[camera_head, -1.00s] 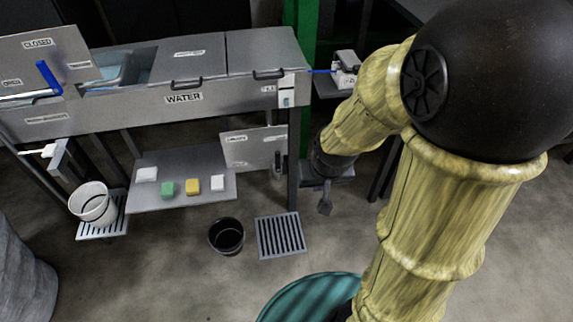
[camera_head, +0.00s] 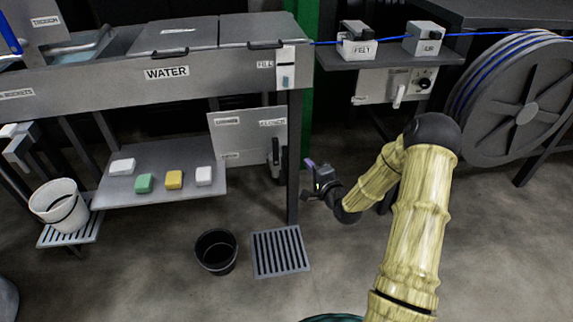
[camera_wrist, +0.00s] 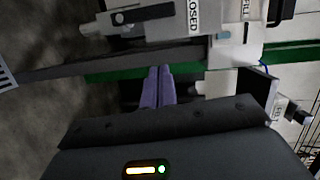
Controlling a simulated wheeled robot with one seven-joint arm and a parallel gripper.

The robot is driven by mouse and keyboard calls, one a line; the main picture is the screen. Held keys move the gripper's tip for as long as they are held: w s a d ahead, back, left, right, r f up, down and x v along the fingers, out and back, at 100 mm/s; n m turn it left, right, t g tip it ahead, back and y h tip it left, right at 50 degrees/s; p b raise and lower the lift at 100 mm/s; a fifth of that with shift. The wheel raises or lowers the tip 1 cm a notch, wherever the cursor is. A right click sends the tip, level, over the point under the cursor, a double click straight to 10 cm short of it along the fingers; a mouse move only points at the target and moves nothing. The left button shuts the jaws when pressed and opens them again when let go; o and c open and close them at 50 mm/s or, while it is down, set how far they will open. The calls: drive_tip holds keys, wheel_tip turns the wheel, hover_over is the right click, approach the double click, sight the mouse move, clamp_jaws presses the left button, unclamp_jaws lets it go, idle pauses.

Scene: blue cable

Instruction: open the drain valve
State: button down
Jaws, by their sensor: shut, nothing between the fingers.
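The drain panel (camera_head: 235,138) is a light grey plate under the right end of the water trough, with several small labels. A dark upright lever (camera_head: 276,158) stands at its right side, below a label that looks like "CLOSED". In the wrist view, the picture is turned sideways, and the lever (camera_wrist: 145,14) lies at the top left beside the "CLOSED" label (camera_wrist: 194,15). My gripper (camera_head: 309,163) is just right of the trough's front right leg, apart from the lever. Its purple fingers (camera_wrist: 158,88) are together and empty.
The trough leg (camera_head: 293,165) stands between my gripper and the lever. A green post (camera_head: 307,110) is behind. A black bucket (camera_head: 216,250) and a floor grate (camera_head: 280,251) are below. A cable reel (camera_head: 515,105) stands right. The floor below my gripper is clear.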

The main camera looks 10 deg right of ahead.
sight(275, 149)
drive_tip(key=shift+d+f+m+t, duration=0.3)
drive_tip(key=shift+m+t, duration=0.1)
drive_tip(key=shift+m, duration=0.1)
drive_tip(key=w+a+b, duration=0.1)
drive_tip(key=w+a, duration=0.5)
drive_tip(key=w, duration=0.3)
drive_tip(key=shift+w+a, duration=0.25)
drive_tip(key=shift+w, duration=0.1)
drive_tip(key=shift+w+d, duration=0.1)
